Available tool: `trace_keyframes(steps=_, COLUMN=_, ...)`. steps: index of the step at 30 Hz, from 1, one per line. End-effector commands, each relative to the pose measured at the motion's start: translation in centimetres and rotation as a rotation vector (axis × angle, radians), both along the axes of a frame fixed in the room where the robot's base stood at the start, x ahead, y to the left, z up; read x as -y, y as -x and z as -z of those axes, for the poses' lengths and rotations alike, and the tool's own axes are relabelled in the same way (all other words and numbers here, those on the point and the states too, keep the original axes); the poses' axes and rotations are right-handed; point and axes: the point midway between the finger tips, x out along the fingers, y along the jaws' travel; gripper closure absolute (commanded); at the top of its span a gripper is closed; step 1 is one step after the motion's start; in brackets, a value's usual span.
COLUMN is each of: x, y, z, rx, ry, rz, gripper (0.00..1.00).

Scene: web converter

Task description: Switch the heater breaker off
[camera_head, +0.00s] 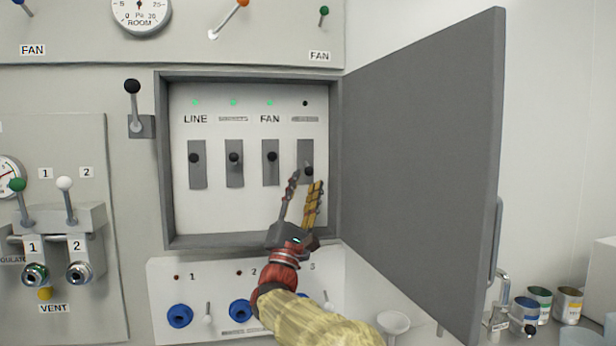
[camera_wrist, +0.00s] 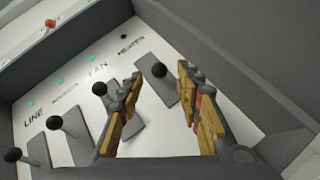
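The heater breaker (camera_head: 308,171) is the rightmost of several in the open grey box. Its black knob sits lower on its plate than the others, and the lamp above it is dark. Its label is blurred in the head view but reads as heater in the wrist view, where its knob (camera_wrist: 159,70) shows beyond and between the fingers. My gripper (camera_head: 305,184) is open and empty, its fingertips just below and close to the knob. The wrist view also shows my open gripper (camera_wrist: 160,95). Whether a finger touches the knob I cannot tell.
The line breaker (camera_head: 194,158), a breaker with a blurred label (camera_head: 234,157) and the fan breaker (camera_head: 271,156) stand to the left, with green lamps lit. The open grey door (camera_head: 420,170) stands close on the right.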

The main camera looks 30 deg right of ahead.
Motion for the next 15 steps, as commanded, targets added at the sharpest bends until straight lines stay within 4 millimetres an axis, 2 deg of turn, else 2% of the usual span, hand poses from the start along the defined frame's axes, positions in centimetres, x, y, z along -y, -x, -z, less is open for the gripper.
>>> trace_keyframes(steps=7, x=-2.5, y=2.2, z=3.6, rx=-0.001, ry=0.001, rz=-0.002, gripper=0.65)
trace_keyframes(steps=15, x=-3.7, y=3.4, z=5.3, rx=0.000, ry=0.000, rz=0.000, gripper=0.65)
